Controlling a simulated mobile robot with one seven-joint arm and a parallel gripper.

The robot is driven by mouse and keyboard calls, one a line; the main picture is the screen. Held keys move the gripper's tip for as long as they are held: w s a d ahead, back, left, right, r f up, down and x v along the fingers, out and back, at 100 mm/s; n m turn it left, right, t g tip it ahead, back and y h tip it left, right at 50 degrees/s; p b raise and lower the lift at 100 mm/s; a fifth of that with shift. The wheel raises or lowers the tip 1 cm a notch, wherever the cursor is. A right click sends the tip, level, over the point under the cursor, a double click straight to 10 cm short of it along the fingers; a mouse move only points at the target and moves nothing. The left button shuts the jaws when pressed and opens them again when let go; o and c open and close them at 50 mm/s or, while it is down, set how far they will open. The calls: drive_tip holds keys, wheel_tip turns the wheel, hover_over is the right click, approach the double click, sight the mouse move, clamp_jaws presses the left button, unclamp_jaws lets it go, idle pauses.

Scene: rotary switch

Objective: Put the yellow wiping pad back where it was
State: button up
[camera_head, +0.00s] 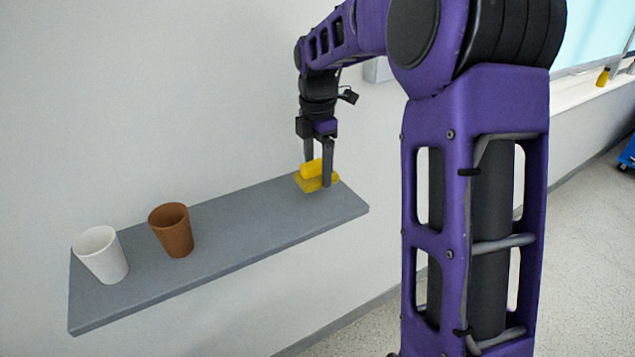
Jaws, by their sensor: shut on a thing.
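The yellow wiping pad (313,171) is at the right end of the grey wall shelf (250,227). It shows a rounded upper part over a flatter yellow base. My gripper (318,178) points down over it, with its two dark fingers on either side of the upper part, shut on it. The pad's base appears to be on or just above the shelf top; I cannot tell whether it touches. The near finger hides a little of the pad.
A white cup (101,256) and a brown cup (172,231) stand upright on the left part of the shelf. The shelf top between the brown cup and the pad is clear. The wall is close behind. A window sill with a small yellow object (603,77) is at the right.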

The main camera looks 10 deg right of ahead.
sight(318, 180)
drive_tip(key=shift+f, duration=1.8)
drive_tip(key=shift+f+b, duration=0.1)
drive_tip(key=shift+b, duration=0.2)
drive_tip(key=o, duration=1.1)
drive_tip(key=shift+o, duration=0.2)
wheel_tip(318, 180, up, 12)
drive_tip(key=shift+r+p, duration=0.15)
drive_tip(key=shift+p, duration=0.95)
